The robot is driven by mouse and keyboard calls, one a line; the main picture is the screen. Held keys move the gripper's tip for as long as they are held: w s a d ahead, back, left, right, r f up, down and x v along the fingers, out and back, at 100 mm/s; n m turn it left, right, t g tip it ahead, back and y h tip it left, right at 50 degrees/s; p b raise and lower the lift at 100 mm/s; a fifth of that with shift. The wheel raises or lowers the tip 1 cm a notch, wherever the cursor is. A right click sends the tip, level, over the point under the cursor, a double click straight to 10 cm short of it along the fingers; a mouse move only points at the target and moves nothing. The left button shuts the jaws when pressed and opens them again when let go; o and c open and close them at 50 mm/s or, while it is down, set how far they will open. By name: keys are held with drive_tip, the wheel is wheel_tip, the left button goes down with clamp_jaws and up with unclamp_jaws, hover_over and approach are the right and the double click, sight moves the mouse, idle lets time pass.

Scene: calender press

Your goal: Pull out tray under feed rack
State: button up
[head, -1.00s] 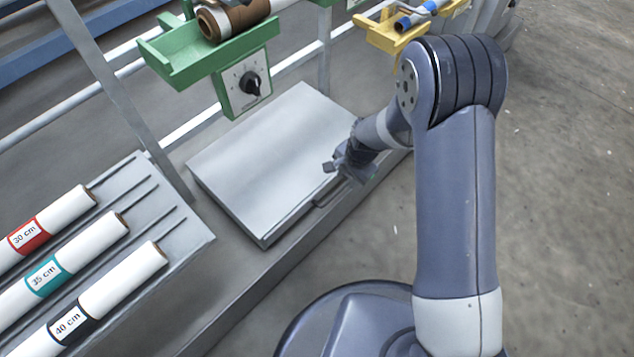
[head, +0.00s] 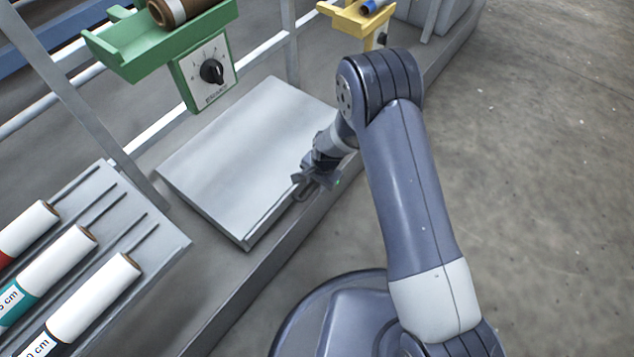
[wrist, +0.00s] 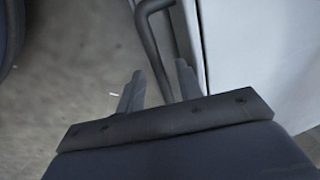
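The tray (head: 235,155) is a flat grey metal slab below the green feed rack (head: 165,40). A dark bar handle (wrist: 148,38) stands out from its front face, seen at the top of the wrist view. My gripper (wrist: 160,72) is open, and the handle bar runs down between its two dark fingers. I cannot tell whether either finger touches the bar. In the head view my gripper (head: 300,182) is at the tray's front edge and covers much of the handle.
A sloped rack (head: 165,245) with several labelled white rolls stands at the left. A yellow bracket (head: 352,18) is at the back. A grey post (head: 85,110) rises left of the tray. Open concrete floor lies at the right.

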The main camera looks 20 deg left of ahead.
drive_tip(key=shift+c, duration=0.2)
clamp_jaws()
idle(0.5)
